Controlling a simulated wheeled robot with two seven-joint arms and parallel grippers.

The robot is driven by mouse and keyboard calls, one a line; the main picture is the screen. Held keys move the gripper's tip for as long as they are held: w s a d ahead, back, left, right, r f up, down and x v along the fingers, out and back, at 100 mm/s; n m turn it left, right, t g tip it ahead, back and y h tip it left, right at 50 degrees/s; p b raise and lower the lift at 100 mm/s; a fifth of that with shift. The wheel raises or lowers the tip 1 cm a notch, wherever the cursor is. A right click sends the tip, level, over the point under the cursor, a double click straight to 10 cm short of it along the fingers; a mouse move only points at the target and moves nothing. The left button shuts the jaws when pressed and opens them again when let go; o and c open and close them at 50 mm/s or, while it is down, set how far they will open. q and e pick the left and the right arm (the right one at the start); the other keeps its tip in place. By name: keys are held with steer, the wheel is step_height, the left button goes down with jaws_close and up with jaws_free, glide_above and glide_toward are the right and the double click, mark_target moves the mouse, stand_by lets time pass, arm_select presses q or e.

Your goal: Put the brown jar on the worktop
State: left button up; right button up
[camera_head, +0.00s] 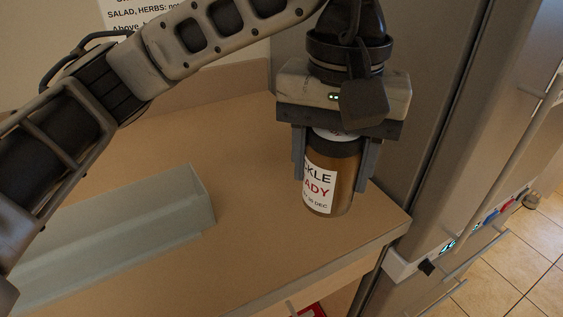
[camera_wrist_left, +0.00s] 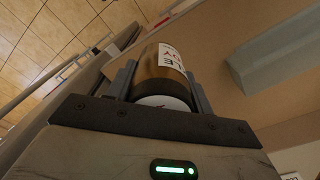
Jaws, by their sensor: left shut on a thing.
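The brown jar (camera_head: 343,183) has a dark lid and a white label with black and red print. My left gripper (camera_head: 335,165) points down and is shut on the jar near its lid, one finger on each side. The jar is upright over the right part of the tan worktop (camera_head: 255,150), near its front right corner. I cannot tell whether its base touches the surface. In the left wrist view the jar (camera_wrist_left: 165,68) sits between the two fingers of the gripper (camera_wrist_left: 163,85). My right gripper is not in view.
A pale grey-green long block or tray (camera_head: 120,240) lies on the worktop to the left. A tall grey appliance (camera_head: 440,130) with a handle stands close on the right. The worktop between block and jar is clear. A printed sign (camera_head: 135,10) hangs on the back wall.

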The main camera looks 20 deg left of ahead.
arm_select(q)
steer(key=w+a+f, duration=0.1)
steer(key=w+f, duration=0.2)
steer(key=w+a+f+p, duration=0.1)
steer(key=w+a+f, duration=0.1)
steer(key=w, duration=0.2)
steer(key=w+a+f+p, duration=0.1)
steer(key=w+a+f, duration=0.1)
steer(key=w+f, duration=0.1)
steer(key=shift+w+a+f, duration=0.25)
steer(key=shift+w+f, duration=0.1)
steer(key=shift+w, duration=0.05)
steer(key=f+p, duration=0.1)
steer(key=f, duration=0.2)
steer(key=shift+w+f, duration=0.1)
steer(key=shift+w, duration=0.1)
steer(key=shift+f, duration=0.2)
steer(key=shift+f, duration=0.2)
steer(key=o, duration=1.2)
